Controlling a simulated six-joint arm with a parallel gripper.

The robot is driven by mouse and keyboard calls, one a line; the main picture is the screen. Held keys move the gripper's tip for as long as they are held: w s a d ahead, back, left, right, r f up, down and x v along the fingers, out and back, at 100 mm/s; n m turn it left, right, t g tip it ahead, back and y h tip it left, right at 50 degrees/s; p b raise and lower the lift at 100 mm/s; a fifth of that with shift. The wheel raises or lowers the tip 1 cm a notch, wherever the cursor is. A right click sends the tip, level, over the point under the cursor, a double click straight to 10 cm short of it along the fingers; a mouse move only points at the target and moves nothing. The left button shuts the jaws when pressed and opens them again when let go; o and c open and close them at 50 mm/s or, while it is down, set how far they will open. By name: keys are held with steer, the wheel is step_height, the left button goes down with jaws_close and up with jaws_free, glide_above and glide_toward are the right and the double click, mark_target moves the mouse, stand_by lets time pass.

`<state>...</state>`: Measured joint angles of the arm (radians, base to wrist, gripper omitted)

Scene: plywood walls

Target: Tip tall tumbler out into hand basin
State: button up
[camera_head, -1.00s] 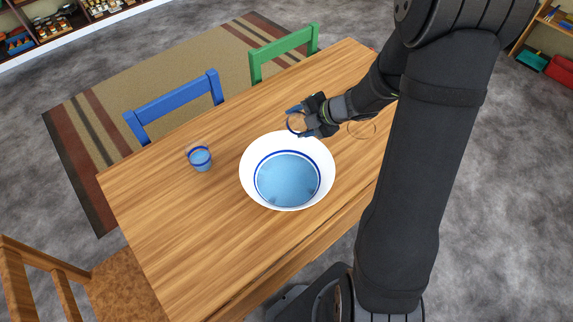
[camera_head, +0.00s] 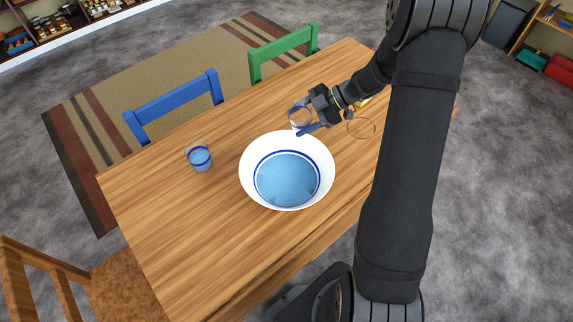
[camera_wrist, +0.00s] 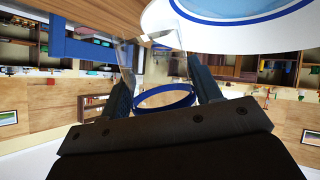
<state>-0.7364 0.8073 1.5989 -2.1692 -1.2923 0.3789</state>
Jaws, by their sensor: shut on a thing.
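My gripper (camera_head: 308,118) is shut on a clear glass tumbler (camera_head: 297,115) with a blue band, at the far rim of the basin. In the wrist view the tumbler (camera_wrist: 165,98) sits between the two fingers (camera_wrist: 163,85). I cannot tell if it holds any water. The white hand basin (camera_head: 250,183) with a blue ring stands on the table and has light blue liquid in it. Part of the basin (camera_wrist: 220,38) also shows at the top of the wrist view.
A second glass (camera_head: 200,157) with blue liquid stands left of the basin on the wooden table (camera_head: 170,220). A thin clear round rim (camera_head: 361,126) shows right of my gripper. A blue chair (camera_head: 175,98) and a green chair (camera_head: 285,52) stand at the far edge. The table's left part is mostly clear.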

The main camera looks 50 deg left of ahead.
steer(key=shift+w+a+f+m+g+h, duration=0.2)
steer(key=shift+w+m+g, duration=0.25)
steer(key=shift+g, duration=0.3)
steer(key=shift+w+a+f+m+g+h, duration=0.2)
steer(key=shift+w+m+g, duration=0.1)
steer(key=shift+m+g, duration=0.35)
steer(key=shift+d, duration=0.1)
